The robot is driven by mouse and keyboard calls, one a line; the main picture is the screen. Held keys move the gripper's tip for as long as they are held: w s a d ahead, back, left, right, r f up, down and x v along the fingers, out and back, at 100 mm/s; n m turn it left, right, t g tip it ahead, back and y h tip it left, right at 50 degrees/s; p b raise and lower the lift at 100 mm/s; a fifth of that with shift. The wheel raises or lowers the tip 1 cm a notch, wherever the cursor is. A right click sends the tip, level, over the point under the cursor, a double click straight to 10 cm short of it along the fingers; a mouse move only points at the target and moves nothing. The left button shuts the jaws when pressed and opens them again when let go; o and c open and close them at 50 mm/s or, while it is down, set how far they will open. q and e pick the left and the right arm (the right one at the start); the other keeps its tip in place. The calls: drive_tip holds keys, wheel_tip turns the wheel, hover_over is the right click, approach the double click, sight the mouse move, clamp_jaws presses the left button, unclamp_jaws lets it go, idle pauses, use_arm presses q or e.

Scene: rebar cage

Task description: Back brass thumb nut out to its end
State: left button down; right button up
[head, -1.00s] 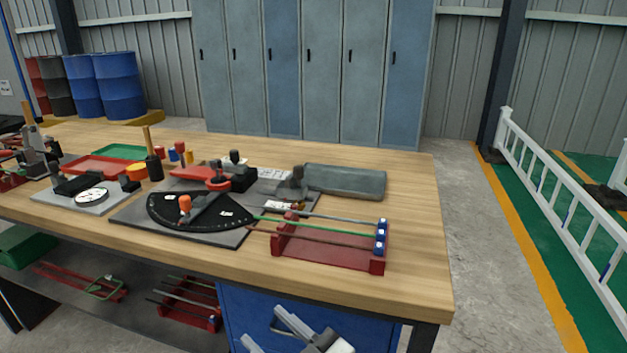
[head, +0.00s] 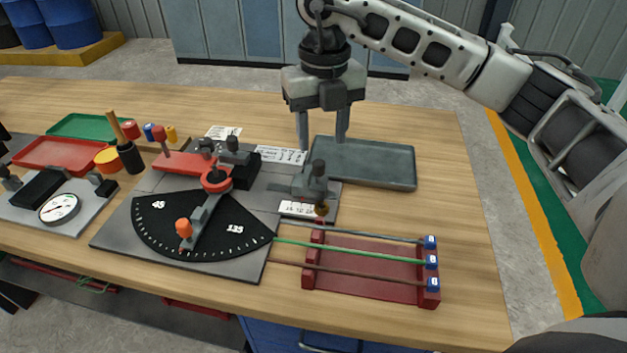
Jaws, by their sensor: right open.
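The brass thumb nut (head: 321,210) shows as a small brownish-gold knob at the near side of a dark grey stop block (head: 314,182), on the right part of the grey bending plate (head: 125,232). It is too small to tell how far out on its thread it sits. My right gripper (head: 322,140) is open and empty, fingers pointing down. In the picture it is above and behind the stop block, by the left end of the grey tray, apart from the nut. My left gripper is not in view.
A grey tray (head: 385,166) lies behind the block. A red rack (head: 370,286) with several rods, one green, stands close in front. A black angle dial (head: 160,225) with an orange-knobbed lever (head: 200,222) lies left. The right table end is clear.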

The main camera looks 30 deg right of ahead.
sight(322, 205)
wheel_tip(322, 205, down, 16)
drive_tip(key=shift+d+r+p, duration=0.1)
drive_tip(key=shift+r+p, duration=0.05)
drive_tip(key=shift+p, duration=1)
drive_tip(key=c, duration=1)
drive_tip(key=shift+n+b, duration=0.8)
drive_tip(key=shift+n, duration=0.1)
drive_tip(key=shift+n+b, duration=0.3)
drive_tip(key=shift+n, duration=0.4)
